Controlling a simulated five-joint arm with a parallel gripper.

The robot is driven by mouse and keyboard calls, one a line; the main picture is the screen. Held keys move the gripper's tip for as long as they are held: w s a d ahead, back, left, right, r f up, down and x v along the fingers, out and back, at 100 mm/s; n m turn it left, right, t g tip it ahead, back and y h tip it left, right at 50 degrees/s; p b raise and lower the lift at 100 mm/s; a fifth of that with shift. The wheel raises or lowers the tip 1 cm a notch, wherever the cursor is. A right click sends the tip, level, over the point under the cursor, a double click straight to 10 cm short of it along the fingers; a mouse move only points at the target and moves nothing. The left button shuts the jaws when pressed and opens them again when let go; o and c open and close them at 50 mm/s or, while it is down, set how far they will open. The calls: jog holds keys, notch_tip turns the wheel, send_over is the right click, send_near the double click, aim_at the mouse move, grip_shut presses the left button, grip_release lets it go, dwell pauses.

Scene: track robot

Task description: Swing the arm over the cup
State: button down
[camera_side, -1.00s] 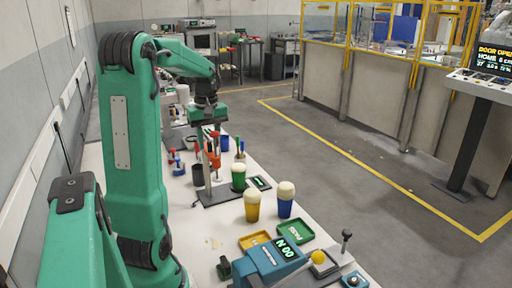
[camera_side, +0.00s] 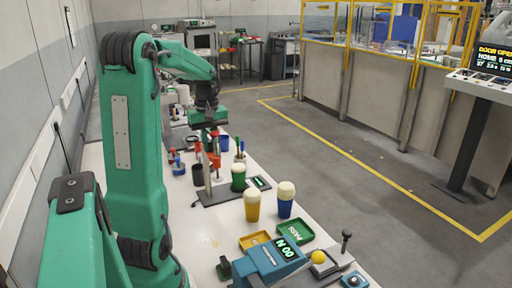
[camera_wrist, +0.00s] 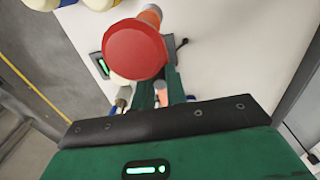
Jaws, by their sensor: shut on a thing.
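My gripper (camera_side: 211,130) hangs fingers-down over the far part of the white bench. In the wrist view its green fingers (camera_wrist: 160,92) are shut on a red and orange thing (camera_wrist: 135,50), whose round red face is towards the camera. In the side view the nearest foam-topped cup to it is the green cup (camera_side: 238,180), lower and slightly right. A yellow cup (camera_side: 252,208) and a blue cup (camera_side: 285,205), also with pale tops, stand nearer the camera. In the wrist view the red face partly hides a pale round top.
A dark stand (camera_side: 218,192) rises beside the green cup. A dark cup (camera_side: 198,174) and small red and blue items (camera_side: 177,164) are left of it. A yellow tray (camera_side: 254,240), a green tray (camera_side: 295,232) and a blue display box (camera_side: 272,262) are at the near end.

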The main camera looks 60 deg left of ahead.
jog(key=shift+w+n, duration=0.1)
jog(key=shift+n, duration=0.2)
jog(key=w+a+n, duration=0.5)
jog(key=a+n, duration=0.1)
jog(key=n, duration=1.1)
jog(key=shift+w+n, duration=0.3)
jog(key=shift+a+r, duration=0.1)
jog(key=shift+a, duration=0.05)
jog(key=c, duration=1.4)
grip_release()
